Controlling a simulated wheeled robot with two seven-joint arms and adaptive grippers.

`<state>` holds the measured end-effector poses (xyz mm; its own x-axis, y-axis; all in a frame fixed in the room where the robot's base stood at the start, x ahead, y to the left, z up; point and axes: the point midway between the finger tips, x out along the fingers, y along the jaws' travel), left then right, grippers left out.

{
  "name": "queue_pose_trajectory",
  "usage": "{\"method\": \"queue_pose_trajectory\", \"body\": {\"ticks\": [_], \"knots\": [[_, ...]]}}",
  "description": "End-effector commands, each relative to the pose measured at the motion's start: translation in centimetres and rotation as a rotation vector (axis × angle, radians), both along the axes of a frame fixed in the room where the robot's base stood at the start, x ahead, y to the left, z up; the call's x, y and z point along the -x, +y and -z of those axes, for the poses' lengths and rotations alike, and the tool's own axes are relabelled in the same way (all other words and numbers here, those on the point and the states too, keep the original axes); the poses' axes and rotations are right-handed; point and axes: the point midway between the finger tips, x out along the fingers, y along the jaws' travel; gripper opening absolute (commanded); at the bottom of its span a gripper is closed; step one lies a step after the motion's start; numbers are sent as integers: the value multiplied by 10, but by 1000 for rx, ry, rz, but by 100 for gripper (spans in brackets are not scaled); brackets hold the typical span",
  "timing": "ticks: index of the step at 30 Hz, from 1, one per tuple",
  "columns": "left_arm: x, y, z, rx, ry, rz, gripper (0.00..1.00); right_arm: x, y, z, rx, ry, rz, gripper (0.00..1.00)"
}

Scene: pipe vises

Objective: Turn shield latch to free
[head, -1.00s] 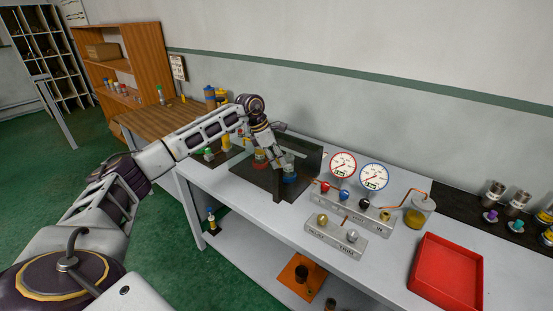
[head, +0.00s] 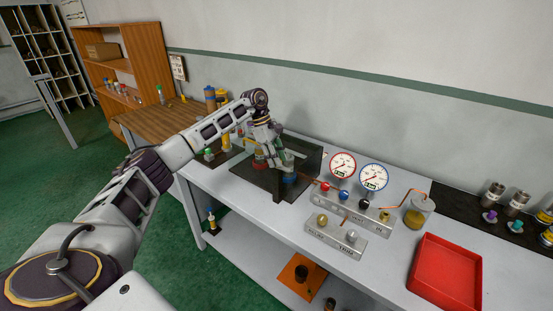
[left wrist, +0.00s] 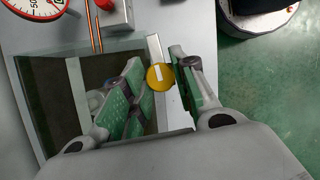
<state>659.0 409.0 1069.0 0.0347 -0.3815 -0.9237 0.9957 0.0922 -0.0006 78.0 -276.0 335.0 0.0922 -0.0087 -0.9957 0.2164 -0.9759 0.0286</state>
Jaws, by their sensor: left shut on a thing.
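The shield (head: 306,156) is a dark, see-through-sided box on the workbench in the head view. In the left wrist view its clear panel (left wrist: 45,75) is at the left. A round yellow latch knob (left wrist: 160,77) with a white mark sits by a pale upright strip at the shield's edge. My left gripper (left wrist: 160,85) has its green-padded fingers on either side of this knob and is shut on it. In the head view my left gripper (head: 280,160) hides the latch. My right gripper is not in view.
Red and blue gauges (head: 343,165) and a valve block (head: 357,206) stand just right of the shield. A second knob block (head: 336,238) and a red tray (head: 446,272) are nearer the front. Bare bench lies in front of the shield.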

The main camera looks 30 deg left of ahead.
Motion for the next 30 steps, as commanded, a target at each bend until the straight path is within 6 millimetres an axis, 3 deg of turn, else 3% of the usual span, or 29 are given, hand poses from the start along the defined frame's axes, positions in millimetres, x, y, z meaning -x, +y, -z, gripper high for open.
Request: {"method": "queue_pose_trajectory", "body": {"ticks": [18, 27, 28, 30], "knots": [[-2, 1, -2, 0, -3, 185, 4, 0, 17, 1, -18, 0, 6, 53], [-2, 1, -2, -1, -4, 185, 4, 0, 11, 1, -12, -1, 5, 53], [-2, 1, -2, 0, -4, 185, 29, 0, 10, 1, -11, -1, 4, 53], [-2, 1, -2, 0, -4, 185, 38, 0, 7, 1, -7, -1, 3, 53]]}}
